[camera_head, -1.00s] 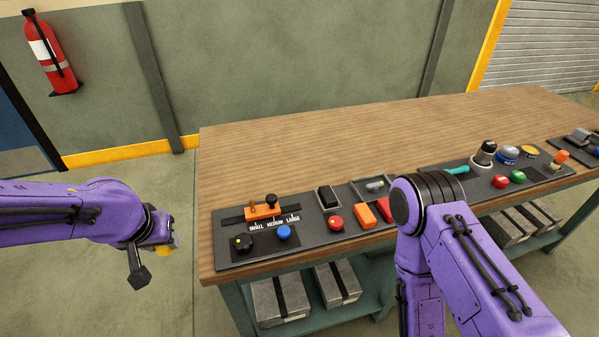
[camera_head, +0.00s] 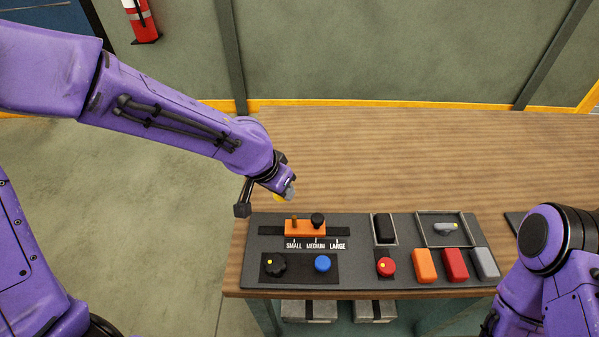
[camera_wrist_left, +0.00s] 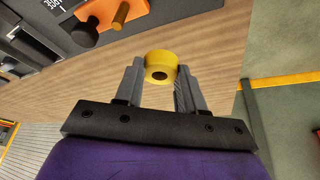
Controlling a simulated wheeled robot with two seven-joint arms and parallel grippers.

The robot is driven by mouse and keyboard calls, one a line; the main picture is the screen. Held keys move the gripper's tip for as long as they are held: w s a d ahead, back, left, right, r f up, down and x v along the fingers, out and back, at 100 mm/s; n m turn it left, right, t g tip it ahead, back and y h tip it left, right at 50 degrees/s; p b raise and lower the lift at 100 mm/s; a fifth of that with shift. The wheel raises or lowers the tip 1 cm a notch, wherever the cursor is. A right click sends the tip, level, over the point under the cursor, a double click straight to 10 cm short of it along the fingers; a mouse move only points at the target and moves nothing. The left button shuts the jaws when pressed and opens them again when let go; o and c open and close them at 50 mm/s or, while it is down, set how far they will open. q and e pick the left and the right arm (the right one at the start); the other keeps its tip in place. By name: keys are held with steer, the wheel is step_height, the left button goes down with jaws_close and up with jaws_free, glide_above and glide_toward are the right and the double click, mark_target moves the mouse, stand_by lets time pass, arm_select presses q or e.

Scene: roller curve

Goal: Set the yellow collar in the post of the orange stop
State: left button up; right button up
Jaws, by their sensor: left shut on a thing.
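The yellow collar (camera_wrist_left: 160,64) is a short ring with a dark hole, held between the fingertips of my left gripper (camera_wrist_left: 160,76). In the head view, the left gripper (camera_head: 286,193) is above the table's left part, behind and left of the orange stop, with a sliver of the collar (camera_head: 279,198) showing. The orange stop (camera_head: 305,230) sits on a dark slot above the SMALL, MEDIUM and LARGE labels. It carries a brown-orange post (camera_head: 294,223) and a black knob (camera_head: 318,219). The post (camera_wrist_left: 121,15) stands apart from the collar in the wrist view. My right gripper is not visible.
The grey panel (camera_head: 350,270) also holds a black dial (camera_head: 275,265), a blue button (camera_head: 323,263), a red knob (camera_head: 386,267), a black rocker (camera_head: 384,228) and coloured blocks. The wooden tabletop (camera_head: 420,160) behind it is clear. My right arm is at the lower right.

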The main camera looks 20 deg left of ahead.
mark_target(295, 217)
arm_select(q)
steer(key=s+d+r+m+g+h+p, duration=0.25)
steer(key=s+d+m+p, duration=0.2)
steer(key=m, duration=0.55)
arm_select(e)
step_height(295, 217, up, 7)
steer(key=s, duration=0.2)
arm_select(q)
steer(key=shift+m+g+h, duration=0.25)
steer(key=shift+m+h, duration=0.1)
steer(key=shift+m, duration=0.45)
steer(key=f+b, duration=0.3)
steer(key=w+f+b, duration=0.1)
steer(key=f+b, duration=0.1)
steer(key=shift+a, duration=0.4)
steer(key=shift+f+b, duration=0.45)
steer(key=shift+f, duration=0.25)
steer(key=shift+d+f, duration=0.1)
steer(key=shift+f, duration=0.3)
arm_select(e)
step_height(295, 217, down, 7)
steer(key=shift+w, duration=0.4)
arm_select(q)
steer(key=shift+r, duration=0.1)
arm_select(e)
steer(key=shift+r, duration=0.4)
